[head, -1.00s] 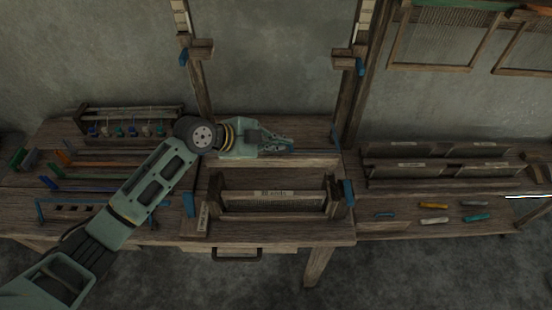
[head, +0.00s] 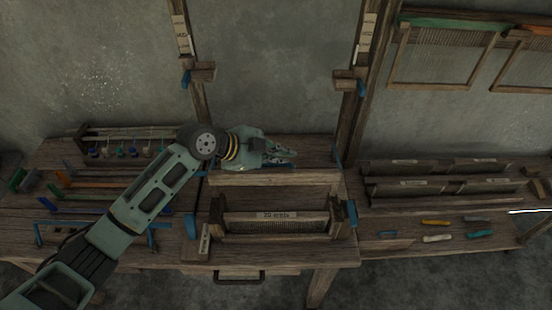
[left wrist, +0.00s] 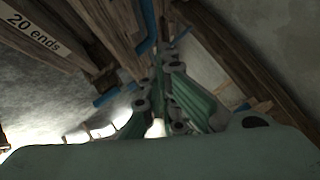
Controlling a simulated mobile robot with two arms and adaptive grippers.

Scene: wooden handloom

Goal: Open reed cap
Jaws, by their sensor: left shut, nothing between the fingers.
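A dark reed (head: 290,228) with a "20 ends" label sits low in the loom frame on the bench, in the middle of the head view. A paler wooden bar (head: 300,178) runs across just behind it; I cannot tell for sure whether this bar is the reed cap. Blue levers stand at the left (head: 191,227) and right (head: 351,213) ends of the reed. My left gripper (head: 290,155) is shut and empty, behind and above the pale bar. In the left wrist view its fingers (left wrist: 165,100) meet, with a "20 ends" label (left wrist: 36,33) at upper left.
Upright posts (head: 347,122) with blue-handled brackets rise behind the bench. Tools and a rack of bobbins (head: 125,150) lie left. Spare reeds (head: 440,170) and small coloured tools (head: 437,238) lie right. Framed reeds (head: 443,55) hang on the wall.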

